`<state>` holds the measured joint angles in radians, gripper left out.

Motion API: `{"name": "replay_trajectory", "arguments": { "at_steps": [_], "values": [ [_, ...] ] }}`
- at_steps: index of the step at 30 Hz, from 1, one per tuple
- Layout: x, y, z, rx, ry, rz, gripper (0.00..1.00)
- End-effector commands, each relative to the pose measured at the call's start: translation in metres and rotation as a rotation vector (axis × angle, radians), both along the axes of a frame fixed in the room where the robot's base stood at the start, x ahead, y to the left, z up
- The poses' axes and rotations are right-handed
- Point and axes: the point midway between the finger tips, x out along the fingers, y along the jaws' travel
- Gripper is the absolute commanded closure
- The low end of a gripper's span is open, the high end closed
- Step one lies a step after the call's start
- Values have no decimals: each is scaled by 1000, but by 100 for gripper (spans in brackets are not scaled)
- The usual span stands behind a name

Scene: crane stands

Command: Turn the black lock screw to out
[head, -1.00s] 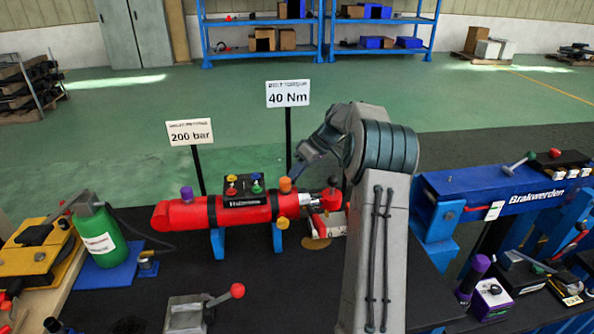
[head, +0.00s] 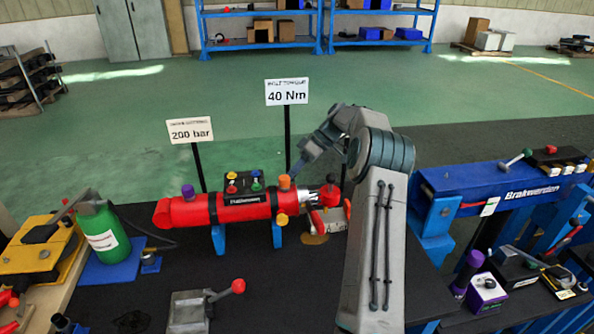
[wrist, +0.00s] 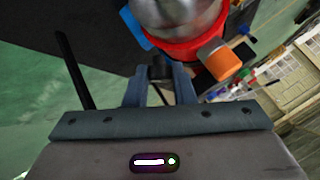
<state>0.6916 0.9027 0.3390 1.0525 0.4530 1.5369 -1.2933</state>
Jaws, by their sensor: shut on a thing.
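The black lock screw (wrist: 158,70) shows in the wrist view between my fingertips, beside the round metal end of the red cylinder (wrist: 193,50). My gripper (wrist: 160,80) is shut on it; the fingers cover its sides, so its turn position cannot be read. In the head view my gripper (head: 300,168) reaches down behind the right part of the red cylinder (head: 240,212), just above the orange knob (head: 284,183). The lock screw is hidden there. The orange knob also shows close to the right of my fingers in the wrist view (wrist: 218,60).
The cylinder rests on blue supports (head: 218,239) on a black table. A 40 Nm sign (head: 287,92) on a black post and a 200 bar sign (head: 190,131) stand behind it. A green pump bottle (head: 103,238) stands left. A red-knobbed lever block (head: 190,312) is in front.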

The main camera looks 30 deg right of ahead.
Motion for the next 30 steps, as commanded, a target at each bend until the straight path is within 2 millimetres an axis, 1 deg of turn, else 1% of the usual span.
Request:
{"name": "replay_trajectory", "arguments": {
  "at_steps": [2,3,4,5,13,16,20,22,23,24,30],
  "values": [
    [-1,-1,0,-1,3,1,100],
    [-1,-1,0,-1,3,1,69],
    [-1,-1,0,-1,3,1,61],
    [-1,-1,0,-1,3,1,55],
    [0,1,0,-1,2,1,55],
    [0,1,5,-1,0,2,55],
    [-1,0,22,-3,-1,1,55],
    [-2,0,38,-4,-3,1,55],
    [-4,-2,44,-4,-2,1,55],
    [-12,-10,47,-3,0,-3,55],
    [-44,-39,73,-3,1,-2,55]
  ]
}}
